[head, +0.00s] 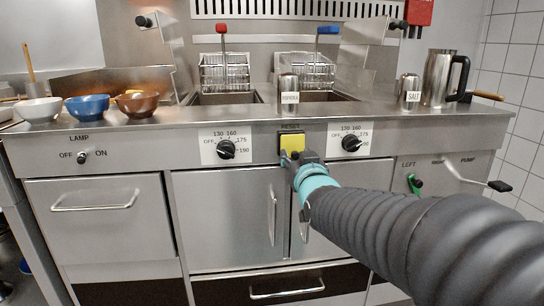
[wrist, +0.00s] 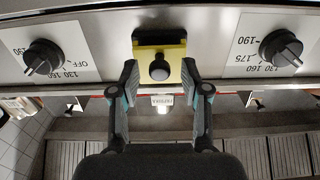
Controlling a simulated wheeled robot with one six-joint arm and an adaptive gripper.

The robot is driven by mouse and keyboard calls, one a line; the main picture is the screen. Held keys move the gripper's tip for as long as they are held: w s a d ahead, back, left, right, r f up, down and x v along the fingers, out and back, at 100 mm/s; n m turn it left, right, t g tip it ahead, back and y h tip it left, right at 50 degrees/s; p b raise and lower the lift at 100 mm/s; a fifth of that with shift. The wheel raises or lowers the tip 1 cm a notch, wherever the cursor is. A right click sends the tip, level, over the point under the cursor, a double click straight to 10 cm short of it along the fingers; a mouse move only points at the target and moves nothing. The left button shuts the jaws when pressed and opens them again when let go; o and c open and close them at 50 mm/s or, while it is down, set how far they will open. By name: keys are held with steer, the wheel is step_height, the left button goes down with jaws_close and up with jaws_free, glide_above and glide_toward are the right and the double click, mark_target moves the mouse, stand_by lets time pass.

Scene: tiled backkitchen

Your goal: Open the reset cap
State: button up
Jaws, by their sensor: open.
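The reset cap (head: 292,142) is a yellow square cover on the steel front panel, under a RESET label and between two dials. In the wrist view the cap (wrist: 146,55) shows at top centre with a round black knob (wrist: 159,69) on its face. My gripper (head: 291,159) is in front of the cap's lower part in the head view and hides some of it. In the wrist view my gripper (wrist: 160,82) is open, with one finger on each side of the knob. I cannot tell whether the fingers touch the cap. The cap looks closed.
A left dial (head: 227,149) and a right dial (head: 351,142) flank the cap. Above are two fryer baskets (head: 225,72) and a pepper shaker (head: 289,95). Bowls (head: 88,107) stand on the left counter; a salt shaker (head: 410,95) and a steel jug (head: 438,80) stand right.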

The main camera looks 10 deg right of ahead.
jaws_close()
